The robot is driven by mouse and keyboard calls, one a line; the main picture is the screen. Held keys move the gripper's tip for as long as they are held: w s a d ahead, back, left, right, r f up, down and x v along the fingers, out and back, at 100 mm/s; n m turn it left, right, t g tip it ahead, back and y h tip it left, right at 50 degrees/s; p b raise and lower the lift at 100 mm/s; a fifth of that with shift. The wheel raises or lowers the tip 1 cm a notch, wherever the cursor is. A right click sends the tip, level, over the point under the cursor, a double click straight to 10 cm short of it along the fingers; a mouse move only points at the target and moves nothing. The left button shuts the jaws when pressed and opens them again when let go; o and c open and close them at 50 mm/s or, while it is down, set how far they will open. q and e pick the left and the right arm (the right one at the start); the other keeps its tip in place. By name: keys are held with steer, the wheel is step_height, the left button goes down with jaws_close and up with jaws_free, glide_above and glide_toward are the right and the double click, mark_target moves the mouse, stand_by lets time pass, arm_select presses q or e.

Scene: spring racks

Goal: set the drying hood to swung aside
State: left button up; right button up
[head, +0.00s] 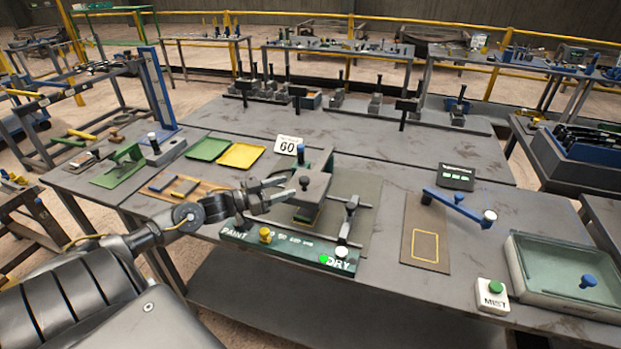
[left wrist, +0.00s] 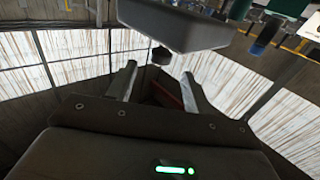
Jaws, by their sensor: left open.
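The drying hood, which I take to be the grey box (head: 316,184), stands on the bench over the green paint/dry fixture. A dark round knob (head: 304,183) shows on its near side. My left gripper (head: 285,190) is open and empty, with its fingers pointing at that knob. In the left wrist view, the grey hood (left wrist: 175,22) fills the top, and the knob (left wrist: 161,55) lies just beyond and between the open fingertips (left wrist: 159,78). I cannot tell whether the fingers touch it. My right gripper is not in view.
A green PAINT/DRY panel (head: 290,243) with a lit green lamp runs along the front edge. A grey post with a bar (head: 348,220) stands right of the hood. A blue lever (head: 457,205) and glass-topped tray (head: 565,270) are further right.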

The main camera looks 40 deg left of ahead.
mark_target(307, 178)
arm_select(q)
steer(key=p+x, duration=0.1)
steer(key=x, duration=0.7)
steer(key=shift+w+p, duration=0.1)
steer(key=shift+p, duration=0.3)
steer(key=shift+w+d+f, duration=0.1)
steer(key=shift+w+d, duration=0.1)
steer(key=shift+w, duration=0.25)
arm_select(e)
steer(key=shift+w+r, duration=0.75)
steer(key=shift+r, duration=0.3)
arm_select(q)
jaws_close()
